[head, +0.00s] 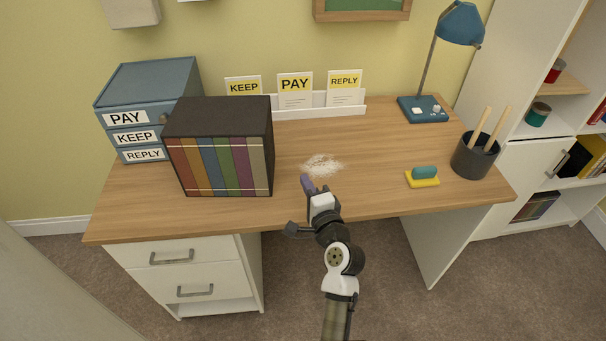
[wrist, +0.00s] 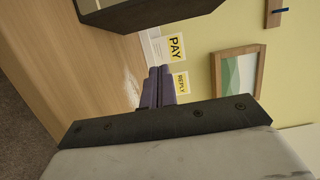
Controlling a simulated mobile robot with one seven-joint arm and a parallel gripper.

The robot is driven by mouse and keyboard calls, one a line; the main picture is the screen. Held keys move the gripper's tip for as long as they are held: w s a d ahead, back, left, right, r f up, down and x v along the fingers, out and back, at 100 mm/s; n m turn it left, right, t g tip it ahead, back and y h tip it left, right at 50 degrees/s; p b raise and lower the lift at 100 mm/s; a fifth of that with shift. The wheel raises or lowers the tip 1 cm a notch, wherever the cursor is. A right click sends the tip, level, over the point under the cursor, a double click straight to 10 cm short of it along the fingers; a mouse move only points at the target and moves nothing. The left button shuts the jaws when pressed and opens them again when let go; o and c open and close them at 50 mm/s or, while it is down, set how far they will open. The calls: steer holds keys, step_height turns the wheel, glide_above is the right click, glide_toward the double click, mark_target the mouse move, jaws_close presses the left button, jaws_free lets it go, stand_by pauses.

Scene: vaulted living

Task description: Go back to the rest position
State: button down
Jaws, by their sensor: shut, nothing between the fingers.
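My gripper (head: 306,181) is over the front middle of the wooden desk (head: 380,150), pointing toward the wall. Its purple fingers are together and empty; they also show closed in the wrist view (wrist: 158,85). A patch of pale crumbs or powder (head: 322,165) lies on the desk just beyond the fingertips. It also shows in the wrist view (wrist: 131,86), left of the fingers. I cannot tell exactly how high the fingers are above the desk.
A dark box of books (head: 220,115) stands left of my gripper, beside the blue drawer unit (head: 155,85). A card rack (head: 310,112) is at the back. A yellow and teal sponge (head: 423,177), a pencil cup (head: 474,158) and a blue lamp (head: 423,109) stand right.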

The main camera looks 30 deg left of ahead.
steer(key=shift+s+d, duration=0.15)
steer(key=shift+d, duration=0.05)
